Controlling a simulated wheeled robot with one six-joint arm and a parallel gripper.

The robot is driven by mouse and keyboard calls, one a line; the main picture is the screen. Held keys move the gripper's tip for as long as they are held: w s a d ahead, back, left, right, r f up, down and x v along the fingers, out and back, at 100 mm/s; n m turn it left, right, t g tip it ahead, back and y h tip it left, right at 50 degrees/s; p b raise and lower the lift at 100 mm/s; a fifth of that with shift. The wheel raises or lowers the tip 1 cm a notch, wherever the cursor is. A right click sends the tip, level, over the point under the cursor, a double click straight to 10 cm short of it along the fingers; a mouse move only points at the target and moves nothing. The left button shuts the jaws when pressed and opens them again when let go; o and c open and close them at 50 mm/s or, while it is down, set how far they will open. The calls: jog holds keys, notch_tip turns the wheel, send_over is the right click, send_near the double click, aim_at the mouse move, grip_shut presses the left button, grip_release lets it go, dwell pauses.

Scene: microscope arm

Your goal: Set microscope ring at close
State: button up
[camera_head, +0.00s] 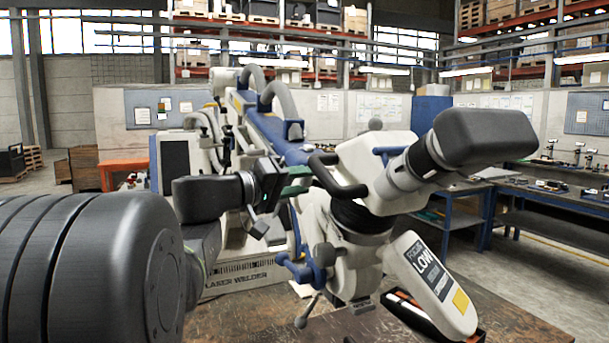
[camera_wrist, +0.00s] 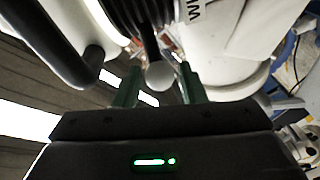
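The microscope (camera_head: 395,160) is a white body on a jointed arm, with a dark eyepiece end at upper right. Its dark ribbed ring (camera_head: 362,212) sits under the head; in the wrist view the ring (camera_wrist: 140,18) is at top centre. A small grey round knob (camera_wrist: 159,75) shows just below the ring there. My gripper (camera_head: 300,180) is left of the ring in the head view, close to a black curved handle (camera_head: 335,182). In the wrist view my gripper (camera_wrist: 159,86) has its two green fingers apart, one on each side of the knob, with gaps visible. The fingertips are partly hidden in the head view.
The black handle (camera_wrist: 65,45) lies close to my left finger in the wrist view. A white panel labelled LOW (camera_head: 430,285) hangs at lower right over the brown table (camera_head: 250,318). Blue knobs (camera_head: 300,270) stick out below my gripper. Workbenches stand behind at right.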

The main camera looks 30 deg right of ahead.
aim_at(314, 181)
jog(key=shift+w+d+p, duration=0.15)
jog(key=shift+d+p, duration=0.15)
jog(key=shift+d, duration=1.45)
jog(key=shift+c, duration=0.5)
grip_shut()
jog(key=shift+a+f+b, duration=0.1)
jog(key=shift+f+b, duration=0.05)
jog(key=shift+b, duration=0.25)
